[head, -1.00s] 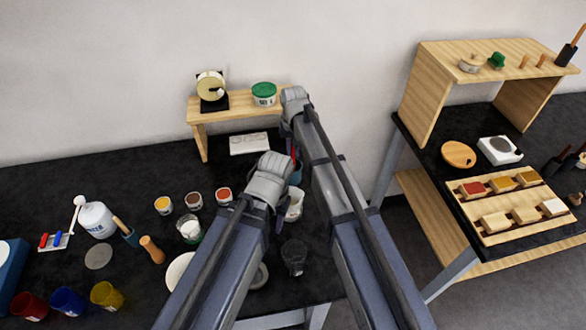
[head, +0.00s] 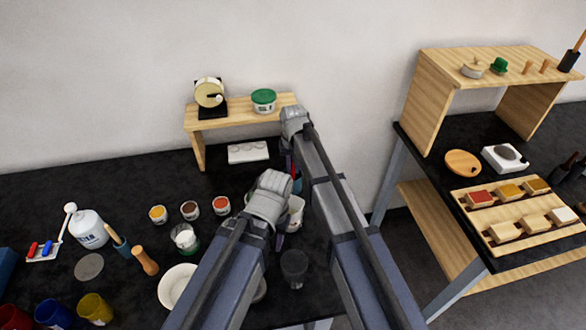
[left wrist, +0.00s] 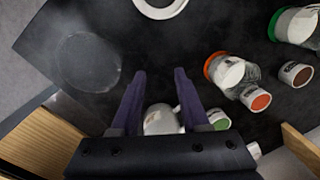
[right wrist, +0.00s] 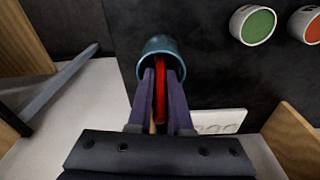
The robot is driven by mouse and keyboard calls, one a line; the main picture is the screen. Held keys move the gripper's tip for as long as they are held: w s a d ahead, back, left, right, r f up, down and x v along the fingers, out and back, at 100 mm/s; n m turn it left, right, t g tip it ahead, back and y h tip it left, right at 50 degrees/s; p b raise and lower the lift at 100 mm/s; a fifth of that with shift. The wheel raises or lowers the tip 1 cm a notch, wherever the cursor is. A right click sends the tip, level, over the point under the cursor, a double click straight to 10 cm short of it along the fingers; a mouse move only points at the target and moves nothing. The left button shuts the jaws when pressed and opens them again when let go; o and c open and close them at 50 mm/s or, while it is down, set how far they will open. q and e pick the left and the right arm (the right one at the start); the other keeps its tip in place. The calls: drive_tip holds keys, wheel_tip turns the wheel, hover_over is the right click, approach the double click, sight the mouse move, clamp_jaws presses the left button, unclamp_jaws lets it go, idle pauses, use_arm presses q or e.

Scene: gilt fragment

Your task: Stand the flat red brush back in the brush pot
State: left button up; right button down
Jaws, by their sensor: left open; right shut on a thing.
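The flat red brush (right wrist: 161,85) is between the fingers of my right gripper (right wrist: 161,76), which is shut on it. In the right wrist view its far end reaches the mouth of the blue brush pot (right wrist: 165,45); how deep it goes is hidden by the fingers. In the head view a sliver of red brush shows below my right wrist, and the pot (head: 298,184) is mostly covered by my arms. My left gripper (left wrist: 158,75) is open and empty, pointing down above the table, with a white cup (left wrist: 160,120) beyond its fingers.
A small wooden shelf (head: 232,115) carries a green-lidded tub (head: 263,99). Small paint pots (head: 190,210), a white plate (head: 177,286) and a dark glass (head: 294,266) stand around my left arm. A second table with a pigment tray (head: 510,218) stands right.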

drive_tip(key=c, duration=0.8)
unclamp_jaws()
drive_tip(key=shift+f, duration=0.1)
drive_tip(key=shift+c, duration=0.2)
wheel_tip(320, 180, up, 12)
drive_tip(key=s+p, duration=0.1)
drive_tip(key=p, duration=1.1)
drive_tip(key=shift+s, duration=0.1)
